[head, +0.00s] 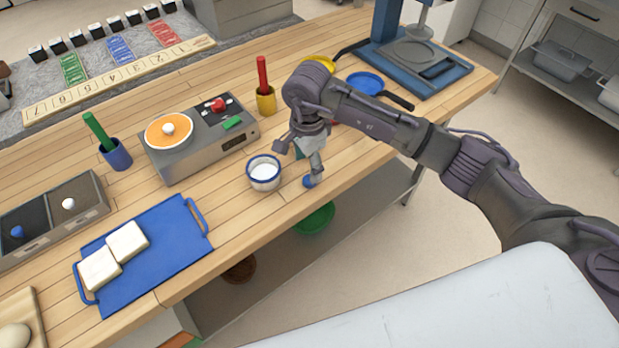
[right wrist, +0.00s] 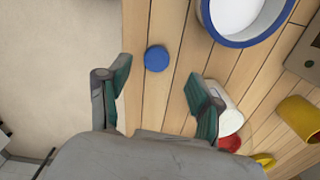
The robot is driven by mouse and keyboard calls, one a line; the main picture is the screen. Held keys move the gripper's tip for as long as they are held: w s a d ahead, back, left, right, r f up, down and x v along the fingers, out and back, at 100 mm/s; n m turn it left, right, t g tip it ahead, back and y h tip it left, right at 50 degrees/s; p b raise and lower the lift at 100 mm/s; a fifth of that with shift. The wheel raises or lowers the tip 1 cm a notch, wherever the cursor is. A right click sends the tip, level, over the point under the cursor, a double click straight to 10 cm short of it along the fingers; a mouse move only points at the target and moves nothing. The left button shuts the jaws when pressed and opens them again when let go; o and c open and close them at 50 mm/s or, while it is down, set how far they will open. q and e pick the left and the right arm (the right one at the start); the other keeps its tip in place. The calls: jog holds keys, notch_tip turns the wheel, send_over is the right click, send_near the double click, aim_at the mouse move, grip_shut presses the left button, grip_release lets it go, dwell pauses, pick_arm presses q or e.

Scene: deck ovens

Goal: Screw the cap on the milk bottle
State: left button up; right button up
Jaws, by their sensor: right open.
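A small round blue cap (head: 309,182) lies on the wooden counter near its front edge. It also shows in the right wrist view (right wrist: 156,58), beyond and between my fingertips, with nothing gripping it. My right gripper (head: 298,162) points down over the counter, open and empty; its two spread fingers also show in the right wrist view (right wrist: 158,80). A white rounded object (right wrist: 229,101), possibly the milk bottle, stands partly hidden behind the right-hand finger in the wrist view. In the head view my gripper mostly covers that place. My left gripper is out of view.
A white cup with a blue rim (head: 264,174) stands close left of the gripper. A hot plate (head: 198,150), a yellow cup (head: 266,103) and a blue pan (head: 366,83) stand farther back. A blue tray (head: 160,270) lies at left. The counter drops off just in front of the cap.

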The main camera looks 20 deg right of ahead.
jog(key=f, duration=0.1)
jog(key=f+p, duration=0.1)
jog(key=f, duration=0.1)
jog(key=shift+s+d+f+p, duration=0.2)
jog(key=shift+d+f+p, duration=0.05)
jog(key=shift+f+p, duration=0.1)
jog(key=shift+f, duration=0.4)
jog(key=c, duration=0.8)
